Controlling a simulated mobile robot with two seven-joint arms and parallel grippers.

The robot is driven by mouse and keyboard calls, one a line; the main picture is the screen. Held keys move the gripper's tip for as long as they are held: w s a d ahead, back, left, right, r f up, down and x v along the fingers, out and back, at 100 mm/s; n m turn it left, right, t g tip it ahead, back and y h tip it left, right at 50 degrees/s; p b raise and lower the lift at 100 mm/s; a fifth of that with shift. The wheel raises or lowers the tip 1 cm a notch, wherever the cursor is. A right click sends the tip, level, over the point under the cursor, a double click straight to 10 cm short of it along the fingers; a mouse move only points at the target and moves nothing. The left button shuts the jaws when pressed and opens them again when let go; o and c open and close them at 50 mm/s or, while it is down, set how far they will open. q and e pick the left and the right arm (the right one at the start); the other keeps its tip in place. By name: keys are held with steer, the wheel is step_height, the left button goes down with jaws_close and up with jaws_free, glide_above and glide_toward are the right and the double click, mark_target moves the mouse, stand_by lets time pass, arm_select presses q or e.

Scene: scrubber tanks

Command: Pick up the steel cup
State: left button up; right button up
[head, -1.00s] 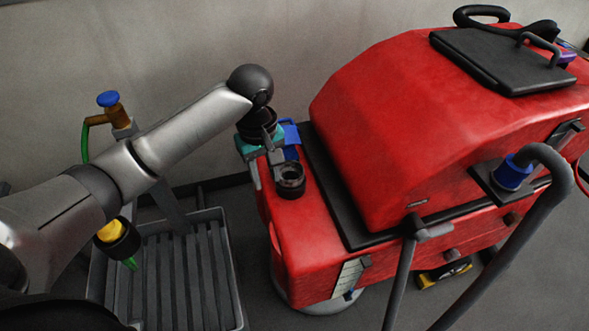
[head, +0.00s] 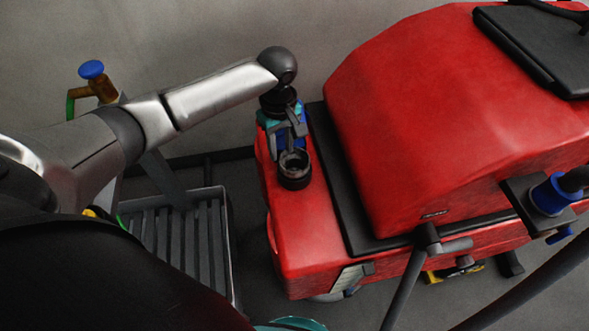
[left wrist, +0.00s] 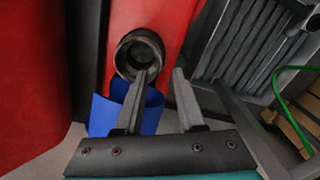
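A dark grey, round, open-topped steel cup (head: 294,170) stands on the low front ledge of the red scrubber. In the left wrist view the cup (left wrist: 139,54) is seen with its dark hollow mouth. My left gripper (head: 294,133) is at the cup's far side in the head view. In the left wrist view its two fingers (left wrist: 160,78) are apart with nothing between them. One fingertip overlaps the cup's near rim; I cannot tell whether it touches. The other finger is beside the cup. My right gripper is not seen.
The red scrubber body (head: 430,120) rises right of the cup. A blue object (left wrist: 152,112) lies beside the cup, partly behind my fingers. A grey ribbed tray (head: 185,240) is at the left. A blue-capped brown fitting (head: 98,80) stands farther left near the wall.

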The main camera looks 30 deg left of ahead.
mark_target(282, 166)
arm_select(q)
step_height(282, 166, down, 5)
steer(key=shift+f+b, duration=0.15)
steer(key=shift+b, duration=0.6)
jaws_close()
stand_by(0.9)
